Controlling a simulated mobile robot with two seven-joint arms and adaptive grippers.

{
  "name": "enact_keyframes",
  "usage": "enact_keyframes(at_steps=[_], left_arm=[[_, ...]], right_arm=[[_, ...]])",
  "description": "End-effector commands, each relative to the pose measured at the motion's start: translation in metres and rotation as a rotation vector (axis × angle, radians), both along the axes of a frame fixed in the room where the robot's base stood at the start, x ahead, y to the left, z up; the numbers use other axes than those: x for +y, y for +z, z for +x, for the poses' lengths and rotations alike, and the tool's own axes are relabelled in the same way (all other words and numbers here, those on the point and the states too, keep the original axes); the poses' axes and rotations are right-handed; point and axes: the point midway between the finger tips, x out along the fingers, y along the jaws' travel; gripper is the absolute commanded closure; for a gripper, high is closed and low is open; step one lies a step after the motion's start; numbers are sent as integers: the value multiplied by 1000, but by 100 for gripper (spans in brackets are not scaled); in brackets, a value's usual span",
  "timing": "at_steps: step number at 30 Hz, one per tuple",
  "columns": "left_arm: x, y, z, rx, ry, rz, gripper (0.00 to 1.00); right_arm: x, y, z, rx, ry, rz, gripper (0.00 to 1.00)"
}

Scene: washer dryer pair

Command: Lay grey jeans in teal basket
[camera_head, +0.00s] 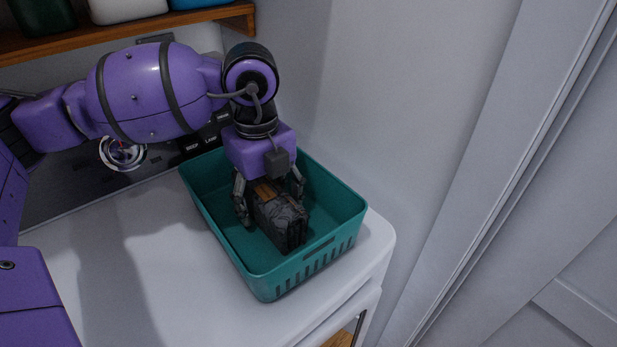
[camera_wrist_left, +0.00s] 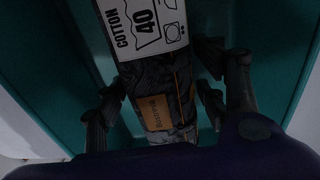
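The teal basket (camera_head: 318,263) stands on top of a white machine. The folded dark grey jeans (camera_head: 282,219) are inside it, with a brown patch facing up. In the left wrist view the jeans (camera_wrist_left: 158,82) show this patch and a white "COTTON 40" label. My left gripper (camera_head: 270,200) reaches down into the basket with one finger on each side of the jeans. The fingers look spread, with narrow gaps beside the cloth. The underside of the jeans is hidden. My right gripper is in neither view.
The white machine top (camera_head: 150,265) is clear left of the basket. A wall (camera_head: 340,110) rises close behind and to the right of the basket. A wooden shelf (camera_head: 130,35) with containers is at the upper left, above a control panel with a dial (camera_head: 123,152).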

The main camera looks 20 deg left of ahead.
Motion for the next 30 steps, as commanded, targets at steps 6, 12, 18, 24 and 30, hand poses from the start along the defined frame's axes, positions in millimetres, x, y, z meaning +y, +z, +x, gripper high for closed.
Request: enact_keyframes(at_steps=[6,12,18,24,30], left_arm=[[0,-1,-1,2,1,0,35],[0,16,1,-1,1,-1,35],[0,59,1,-4,1,-1,35],[0,99,1,-2,0,0,35],[0,120,0,0,0,0,35]], right_arm=[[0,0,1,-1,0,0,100],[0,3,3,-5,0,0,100],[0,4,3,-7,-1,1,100],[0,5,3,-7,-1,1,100],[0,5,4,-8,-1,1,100]])
